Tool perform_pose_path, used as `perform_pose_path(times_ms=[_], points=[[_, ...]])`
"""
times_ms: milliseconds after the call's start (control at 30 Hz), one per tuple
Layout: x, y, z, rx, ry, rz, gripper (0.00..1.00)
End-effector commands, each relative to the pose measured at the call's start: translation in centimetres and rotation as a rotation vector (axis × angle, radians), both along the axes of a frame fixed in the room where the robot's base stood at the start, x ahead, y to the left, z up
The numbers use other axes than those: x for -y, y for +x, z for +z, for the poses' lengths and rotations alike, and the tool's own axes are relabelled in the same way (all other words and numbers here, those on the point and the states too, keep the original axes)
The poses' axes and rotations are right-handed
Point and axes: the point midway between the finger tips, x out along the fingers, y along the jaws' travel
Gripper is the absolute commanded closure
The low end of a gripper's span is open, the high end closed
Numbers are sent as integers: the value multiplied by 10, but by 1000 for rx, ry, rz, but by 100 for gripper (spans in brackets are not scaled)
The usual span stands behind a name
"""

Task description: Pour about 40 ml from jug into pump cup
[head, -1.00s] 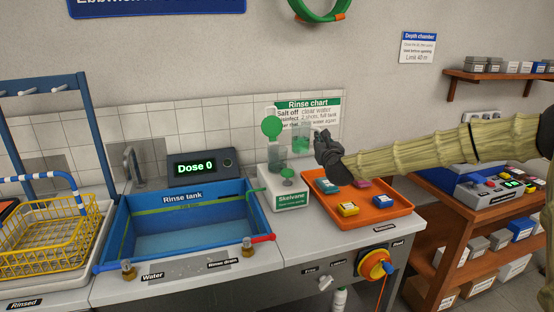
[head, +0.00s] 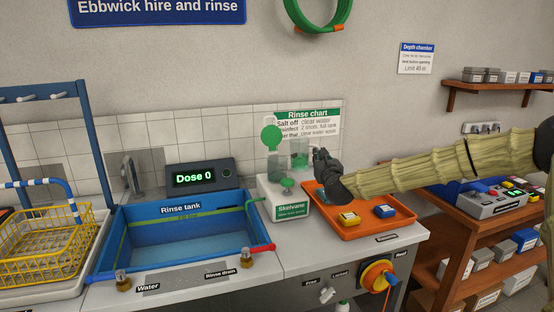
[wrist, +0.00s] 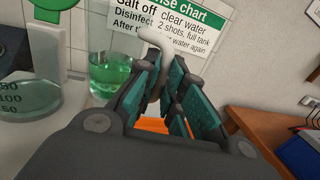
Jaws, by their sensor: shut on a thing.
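The jug (head: 299,153) is clear and holds green liquid. It is raised just right of the pump cup, apart from it and roughly upright. In the wrist view the jug (wrist: 110,72) is left of the fingers. My gripper (head: 320,158) is shut on its pale handle (wrist: 155,45), which shows between the fingers (wrist: 157,85). The clear pump cup (head: 275,168) stands on the white Skelvane unit (head: 290,207), with its round green lid (head: 271,138) standing open. In the wrist view the cup (wrist: 30,95) has volume marks at far left; its contents are unclear.
An orange tray (head: 352,233) with small coloured blocks lies under my arm. The blue rinse tank (head: 180,265) is to the left, with a display (head: 198,178) reading Dose 0 behind it. The rinse chart (head: 315,122) is on the wall behind.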

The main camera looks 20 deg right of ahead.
Motion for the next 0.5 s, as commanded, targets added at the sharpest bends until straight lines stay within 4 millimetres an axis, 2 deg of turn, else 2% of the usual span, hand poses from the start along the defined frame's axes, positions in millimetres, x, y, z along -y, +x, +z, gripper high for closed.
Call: perform_pose_path(times_ms=[233, 500], points=[[-9, -2, 11, 40, -126, 4, 100], [-20, -6, 38, 91, -295, 5, 100]])
